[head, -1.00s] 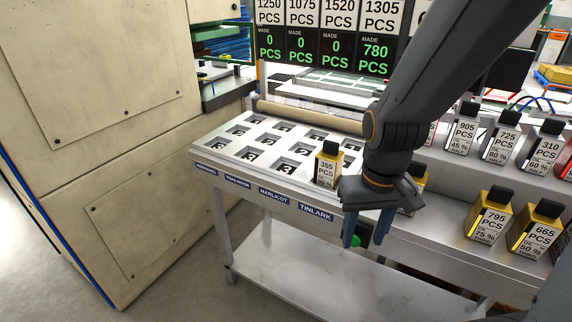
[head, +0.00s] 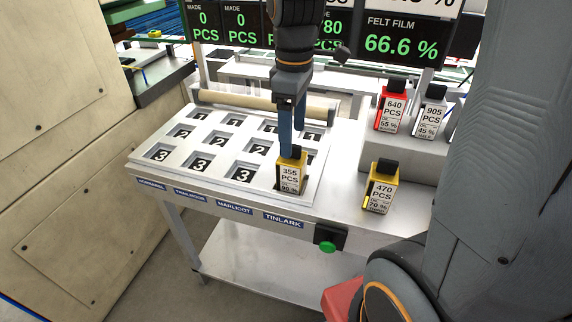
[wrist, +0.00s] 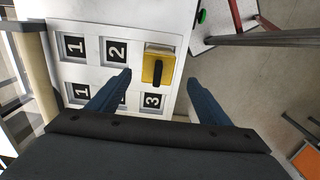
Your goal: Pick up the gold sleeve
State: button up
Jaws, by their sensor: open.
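A gold sleeve (head: 291,172) with a black top and a white label reading 355 PCS stands upright in the front slot of the tray's TINLARK column. My gripper (head: 292,142) is open and points down just above and behind it. In the wrist view the sleeve (wrist: 160,66) shows from above, in line with the gap between my two fingers (wrist: 160,77). Whether the fingers are beside its top or still above it, I cannot tell. A second gold sleeve (head: 381,190), labelled 470 PCS, stands on the bench to the right.
The white slotted tray (head: 205,185) has numbered empty slots. A roller (head: 255,106) lies behind the tray. A green button (head: 327,246) is on the bench front.

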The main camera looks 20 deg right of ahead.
aim_at(292, 158)
jog(key=shift+s+d+f, duration=0.15)
jog(key=shift+f, duration=0.1)
jog(key=shift+a+f, duration=0.2)
jog(key=shift+a, duration=0.1)
notch_tip(292, 158, down, 2)
jog(key=shift+f, duration=0.1)
jog(key=shift+w+d+f+p, duration=0.1)
jog(key=shift+f+p, duration=0.1)
jog(key=shift+f, duration=0.7)
jog(key=shift+w+d+f+p, duration=0.1)
jog(key=shift+w+f+p, duration=0.1)
jog(key=shift+f, duration=0.75)
jog(key=shift+w+f+p, duration=0.1)
jog(key=shift+f+p, duration=0.1)
jog(key=shift+f, duration=0.7)
jog(key=shift+c, duration=0.4)
jog(key=c, duration=1.4)
grip_shut()
jog(key=shift+r, duration=0.15)
